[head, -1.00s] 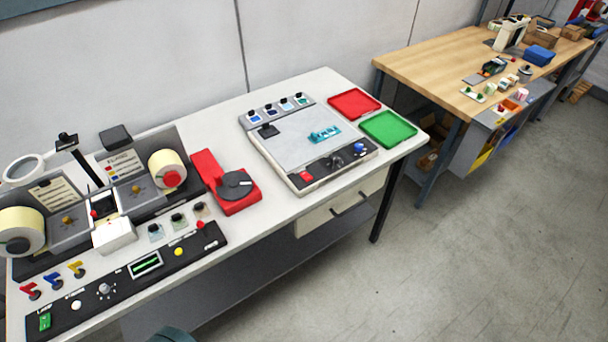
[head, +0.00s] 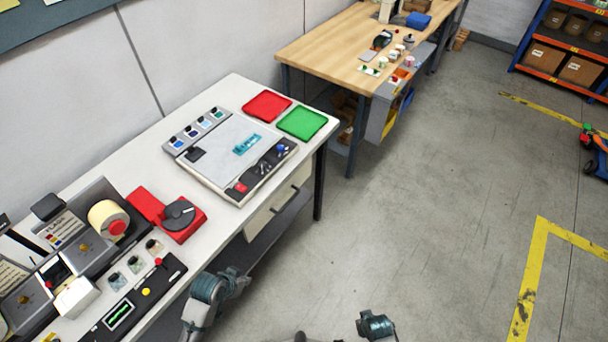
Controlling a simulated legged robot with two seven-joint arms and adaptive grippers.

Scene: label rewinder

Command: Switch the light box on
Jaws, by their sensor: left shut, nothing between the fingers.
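The light box (head: 216,162) is a flat white unit on the bench, with a plain grey-white top that shows no clear glow. Its dark front control strip (head: 252,180) has a red switch (head: 240,187) at the near end, and dark and blue knobs (head: 281,149) toward the far end. The switch's position is too small to tell. A teal piece (head: 246,144) lies on the top. My left gripper (head: 240,279) is at the bottom of the view, shut and empty, below and apart from the light box, in front of the bench edge.
A red tray (head: 267,105) and a green tray (head: 302,122) lie beyond the light box. A red device with a dark disc (head: 179,214) and the label rewinder (head: 84,249) stand to its left. A drawer handle (head: 290,199) sticks out below.

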